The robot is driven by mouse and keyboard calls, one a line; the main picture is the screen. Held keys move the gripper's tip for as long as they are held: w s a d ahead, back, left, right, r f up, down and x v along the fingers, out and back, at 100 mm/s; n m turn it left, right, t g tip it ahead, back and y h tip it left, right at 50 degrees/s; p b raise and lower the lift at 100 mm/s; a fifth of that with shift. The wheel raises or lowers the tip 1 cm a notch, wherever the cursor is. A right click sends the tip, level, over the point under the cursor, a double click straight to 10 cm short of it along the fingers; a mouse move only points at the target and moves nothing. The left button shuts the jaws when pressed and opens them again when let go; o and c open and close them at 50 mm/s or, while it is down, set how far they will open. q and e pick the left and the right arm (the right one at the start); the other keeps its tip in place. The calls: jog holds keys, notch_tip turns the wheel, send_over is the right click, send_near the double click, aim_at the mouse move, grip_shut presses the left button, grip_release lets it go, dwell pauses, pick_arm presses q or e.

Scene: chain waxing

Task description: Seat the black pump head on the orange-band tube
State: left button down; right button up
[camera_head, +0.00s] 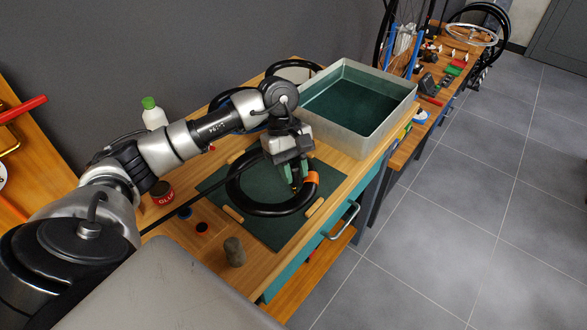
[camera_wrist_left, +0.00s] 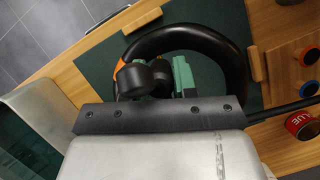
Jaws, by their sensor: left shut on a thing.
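The black tube (camera_head: 238,196) lies as a ring on the dark green mat (camera_head: 215,180), with an orange band (camera_head: 313,178) on its right side. The band also shows in the wrist view (camera_wrist_left: 120,68), partly covered. My left gripper (camera_head: 291,178) points down over the tube's right part, just left of the band. In the wrist view its green-tipped jaws (camera_wrist_left: 165,78) are shut on the black pump head (camera_wrist_left: 140,76), close by the band. The jaws hide part of it, and I cannot tell whether it touches the valve. My right gripper is not in view.
Wooden blocks (camera_head: 233,214) stand around the tube. A metal water tank (camera_head: 385,125) is close behind the gripper. A red glue can (camera_head: 161,193), small round patches, a grey-brown cylinder (camera_head: 234,252) and a green-capped bottle (camera_head: 153,114) stand on the bench.

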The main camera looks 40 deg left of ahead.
pick_arm(q)
jog(key=c, duration=0.8)
grip_release()
jog(key=b+v, duration=0.2)
jog(key=v, duration=0.8)
jog(key=shift+r, duration=0.4)
jog(key=shift+a, duration=0.1)
